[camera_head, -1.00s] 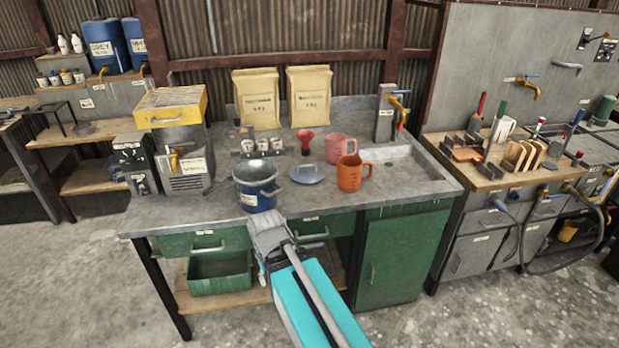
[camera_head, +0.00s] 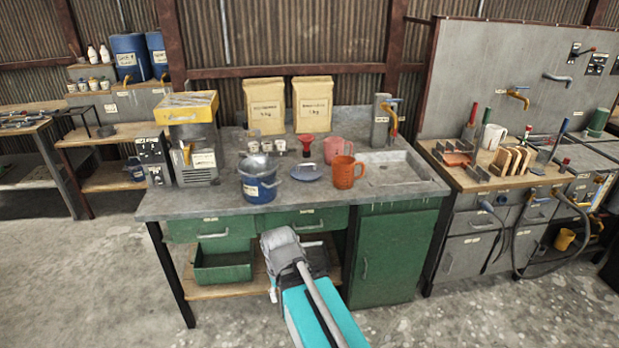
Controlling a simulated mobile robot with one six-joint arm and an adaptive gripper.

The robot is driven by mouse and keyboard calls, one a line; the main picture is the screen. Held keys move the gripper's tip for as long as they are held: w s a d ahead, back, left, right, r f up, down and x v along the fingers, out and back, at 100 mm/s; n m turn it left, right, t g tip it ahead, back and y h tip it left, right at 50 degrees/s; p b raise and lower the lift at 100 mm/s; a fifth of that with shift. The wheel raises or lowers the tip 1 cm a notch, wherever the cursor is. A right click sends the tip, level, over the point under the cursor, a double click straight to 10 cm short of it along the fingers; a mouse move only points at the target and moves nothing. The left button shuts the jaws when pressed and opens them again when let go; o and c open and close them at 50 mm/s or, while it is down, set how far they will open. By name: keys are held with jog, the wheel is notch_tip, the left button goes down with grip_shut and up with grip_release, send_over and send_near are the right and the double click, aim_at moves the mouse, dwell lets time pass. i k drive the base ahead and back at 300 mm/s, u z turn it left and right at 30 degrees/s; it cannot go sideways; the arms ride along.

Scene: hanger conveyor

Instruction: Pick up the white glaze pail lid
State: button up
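A round blue-grey lid (camera_head: 306,172) with a raised handle lies flat on the workbench (camera_head: 215,202). A dark blue pail (camera_head: 259,185) with a white label stands just left of it, apart from the lid. The pail's label is too small to read. The grey end of my arm, around my gripper (camera_head: 292,250), is low in front of the bench's drawers, well short of the lid. The fingers cannot be made out, and nothing is seen held.
An orange jug (camera_head: 346,172), a pink jug (camera_head: 337,149) and a red funnel (camera_head: 306,142) stand close behind and right of the lid. Two paper sacks (camera_head: 264,106) stand at the back. A sink (camera_head: 398,172) is on the right. The bench front before the lid is clear.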

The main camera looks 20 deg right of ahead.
aim_at(303, 172)
jog(key=z, duration=0.25)
jog(key=i, duration=0.5)
jog(key=z, duration=0.6)
jog(key=i, duration=0.8)
jog(key=u, duration=0.35)
